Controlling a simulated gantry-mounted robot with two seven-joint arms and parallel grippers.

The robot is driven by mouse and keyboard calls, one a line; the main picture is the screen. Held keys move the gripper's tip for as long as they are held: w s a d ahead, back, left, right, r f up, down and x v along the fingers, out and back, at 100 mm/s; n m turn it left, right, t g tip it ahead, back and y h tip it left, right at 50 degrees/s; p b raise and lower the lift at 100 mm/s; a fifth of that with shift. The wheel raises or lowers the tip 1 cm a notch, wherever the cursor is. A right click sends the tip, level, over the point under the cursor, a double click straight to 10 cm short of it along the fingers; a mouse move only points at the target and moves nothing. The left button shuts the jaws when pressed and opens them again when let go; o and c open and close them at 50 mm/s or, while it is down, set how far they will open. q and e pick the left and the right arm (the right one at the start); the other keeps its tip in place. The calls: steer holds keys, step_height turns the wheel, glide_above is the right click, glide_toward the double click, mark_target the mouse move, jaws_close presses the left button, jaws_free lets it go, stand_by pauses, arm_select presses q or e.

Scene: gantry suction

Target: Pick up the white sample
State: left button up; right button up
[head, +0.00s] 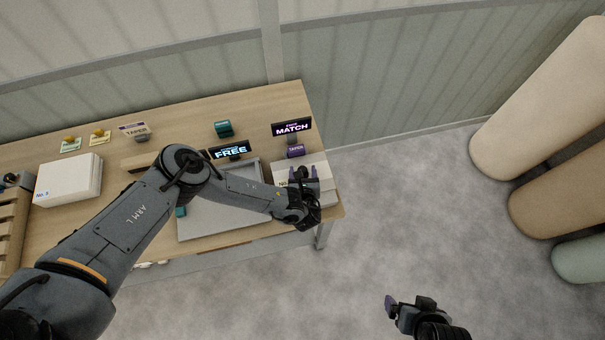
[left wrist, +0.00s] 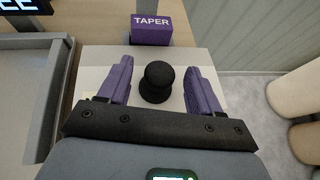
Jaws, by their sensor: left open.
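A white block (head: 323,184) with partly hidden lettering stands at the right end of the table. In the left wrist view its pale top (left wrist: 98,66) carries a black round knob (left wrist: 157,82). My left gripper (head: 303,174) is over this block, open, with its purple fingers on either side of the knob and a gap on each side; it also shows in the left wrist view (left wrist: 160,82). Another white block (head: 68,180), marked No. 3, lies at the left of the table. My right gripper (head: 391,306) hangs over the floor; its finger gap is unclear.
A purple TAPER block (left wrist: 151,30) stands just behind the knob, below a MATCH sign (head: 292,128). A grey tray (head: 225,229) with a FREE sign (head: 230,150) lies left, partly under my left arm. A wooden rack (head: 10,225) stands far left.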

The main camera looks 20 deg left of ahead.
arm_select(q)
steer(key=shift+x, duration=0.8)
jaws_close()
steer(key=shift+r, duration=0.1)
